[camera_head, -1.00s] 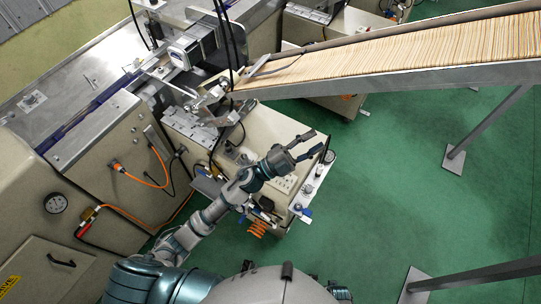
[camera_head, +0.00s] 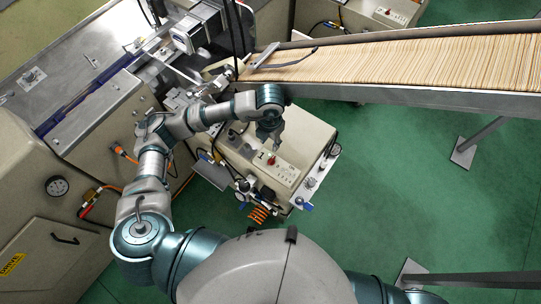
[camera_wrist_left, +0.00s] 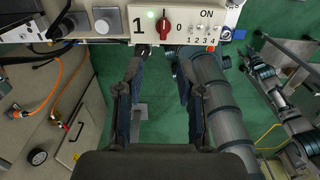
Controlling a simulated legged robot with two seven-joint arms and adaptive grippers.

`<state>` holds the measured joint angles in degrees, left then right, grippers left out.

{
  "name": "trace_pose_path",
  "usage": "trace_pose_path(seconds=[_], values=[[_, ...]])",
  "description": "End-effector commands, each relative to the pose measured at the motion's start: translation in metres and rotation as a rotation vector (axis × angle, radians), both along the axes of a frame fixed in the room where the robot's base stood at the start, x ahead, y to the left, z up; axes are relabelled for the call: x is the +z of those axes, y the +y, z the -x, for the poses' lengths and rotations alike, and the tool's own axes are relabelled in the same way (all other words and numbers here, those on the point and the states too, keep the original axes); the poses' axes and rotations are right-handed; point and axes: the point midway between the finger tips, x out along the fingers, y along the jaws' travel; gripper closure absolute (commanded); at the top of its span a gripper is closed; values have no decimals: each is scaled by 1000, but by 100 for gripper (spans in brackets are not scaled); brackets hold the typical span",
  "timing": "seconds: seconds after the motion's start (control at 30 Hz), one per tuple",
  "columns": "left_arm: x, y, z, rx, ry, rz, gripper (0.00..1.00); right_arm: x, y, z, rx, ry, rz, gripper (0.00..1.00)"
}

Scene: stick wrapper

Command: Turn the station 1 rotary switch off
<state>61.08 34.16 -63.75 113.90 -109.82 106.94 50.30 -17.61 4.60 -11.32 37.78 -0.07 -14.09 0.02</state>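The station 1 control panel (camera_head: 285,174) is a pale box face on the beige cabinet, with a red rotary switch (camera_head: 271,160). In the left wrist view the red switch (camera_wrist_left: 164,25) sits between a large "1" on its left and a "0" on its right. Its knob stands about upright, and a small green light (camera_wrist_left: 151,14) glows beside it. My left gripper (camera_head: 269,143) hangs just behind the switch in the head view. In the wrist view its two dark fingers (camera_wrist_left: 162,55) are apart and empty, with the knob beyond their tips, no contact seen. My right gripper is not seen.
Small numbered switches (camera_wrist_left: 208,32) marked ON sit right of the knob. The stick conveyor (camera_head: 400,70) runs close above my left arm. Air fittings and an orange coiled hose (camera_head: 258,213) are at the cabinet's front. Green floor (camera_head: 400,180) lies open to the right.

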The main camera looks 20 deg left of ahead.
Motion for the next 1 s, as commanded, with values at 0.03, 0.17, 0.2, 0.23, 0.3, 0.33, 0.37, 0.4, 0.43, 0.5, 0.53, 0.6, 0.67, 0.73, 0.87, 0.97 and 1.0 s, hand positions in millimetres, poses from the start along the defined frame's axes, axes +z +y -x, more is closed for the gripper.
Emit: trace_pose_path(seconds=[0.03,0.17,0.2,0.23,0.3,0.33,0.37,0.4,0.43,0.5,0.53,0.6,0.67,0.73,0.87,0.97,1.0], values=[[-14,0,2,-1,6,-1,62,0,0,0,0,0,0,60],[-45,-1,2,-1,6,-1,62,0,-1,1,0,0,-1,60],[-55,-2,1,-1,5,0,62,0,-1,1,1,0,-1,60],[-62,-2,1,-1,5,0,62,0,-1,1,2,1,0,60],[-78,-1,1,-1,5,0,62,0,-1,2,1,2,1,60],[-84,-1,1,-1,4,2,62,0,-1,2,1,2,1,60],[-90,-1,1,-2,5,1,62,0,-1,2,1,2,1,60],[-97,-1,1,-2,5,2,62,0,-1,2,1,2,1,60],[-102,-1,1,-2,4,2,62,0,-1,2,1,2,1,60],[-111,-1,1,-2,4,3,62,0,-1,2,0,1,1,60],[-115,-1,1,-2,4,4,62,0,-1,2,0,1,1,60],[-121,-1,0,-3,2,2,62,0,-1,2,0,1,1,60],[-124,-1,0,-3,1,4,62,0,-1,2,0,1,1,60],[-126,-2,0,-3,1,4,62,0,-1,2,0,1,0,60],[-126,-2,0,-4,0,4,62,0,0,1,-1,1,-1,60],[-126,-2,1,-4,1,4,62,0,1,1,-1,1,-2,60],[-126,-2,1,-3,1,4,70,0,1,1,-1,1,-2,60]])
